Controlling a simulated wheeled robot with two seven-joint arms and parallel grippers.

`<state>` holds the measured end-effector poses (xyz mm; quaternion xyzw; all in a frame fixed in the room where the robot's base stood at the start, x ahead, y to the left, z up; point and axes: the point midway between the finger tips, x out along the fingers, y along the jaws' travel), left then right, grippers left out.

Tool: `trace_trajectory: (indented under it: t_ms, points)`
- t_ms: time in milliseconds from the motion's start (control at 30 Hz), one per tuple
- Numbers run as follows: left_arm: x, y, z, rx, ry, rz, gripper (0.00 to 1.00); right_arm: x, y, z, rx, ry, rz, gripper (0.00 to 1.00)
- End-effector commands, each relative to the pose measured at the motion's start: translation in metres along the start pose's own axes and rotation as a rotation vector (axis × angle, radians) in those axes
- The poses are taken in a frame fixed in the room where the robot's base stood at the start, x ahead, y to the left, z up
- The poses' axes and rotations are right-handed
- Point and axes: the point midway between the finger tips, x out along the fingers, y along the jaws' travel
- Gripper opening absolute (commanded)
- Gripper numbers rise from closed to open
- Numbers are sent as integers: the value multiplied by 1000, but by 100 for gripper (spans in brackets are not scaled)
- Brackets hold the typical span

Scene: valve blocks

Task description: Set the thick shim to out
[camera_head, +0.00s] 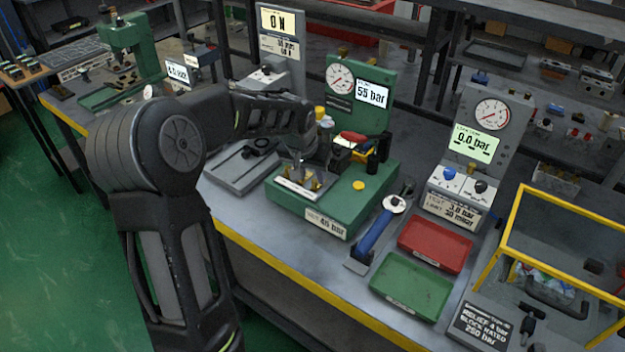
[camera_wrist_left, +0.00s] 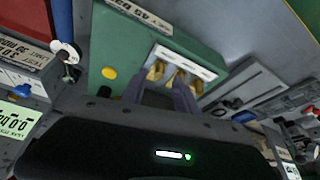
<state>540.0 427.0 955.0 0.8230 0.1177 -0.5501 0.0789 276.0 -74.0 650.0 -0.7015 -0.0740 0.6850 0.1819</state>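A green test stand (camera_head: 325,208) with a "55 bar" display stands on the bench. At its front left is a small pale holder (camera_head: 291,188) with brass-coloured pieces (camera_head: 311,184). The left wrist view shows this holder (camera_wrist_left: 186,62) with several brass pieces (camera_wrist_left: 178,80) side by side. I cannot tell which is the thick shim. My left gripper (camera_head: 297,166) points down over the holder. In the left wrist view its two fingers (camera_wrist_left: 160,92) stand apart, close to the brass pieces, and partly hide them. Nothing is visibly clamped between them. My right gripper is in neither view.
A yellow button (camera_head: 358,185) is on the green stand, with red and black parts (camera_head: 352,140) behind. A blue-handled tool (camera_head: 375,230), a red tray (camera_head: 435,246) and a green tray (camera_head: 411,286) lie to the right. A grey flat fixture (camera_head: 240,168) lies left of the stand.

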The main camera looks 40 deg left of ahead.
Motion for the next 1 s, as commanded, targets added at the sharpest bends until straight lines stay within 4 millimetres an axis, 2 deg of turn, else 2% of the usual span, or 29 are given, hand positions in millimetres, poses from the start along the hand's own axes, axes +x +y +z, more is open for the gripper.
trace_trajectory:
  t_ms: [133,300,1000]
  points:
    - [-25,0,0,0,3,-1,37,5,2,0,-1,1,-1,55]
    - [-41,0,0,0,0,-1,37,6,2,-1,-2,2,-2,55]
    - [-43,0,1,0,-2,-1,37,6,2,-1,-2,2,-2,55]
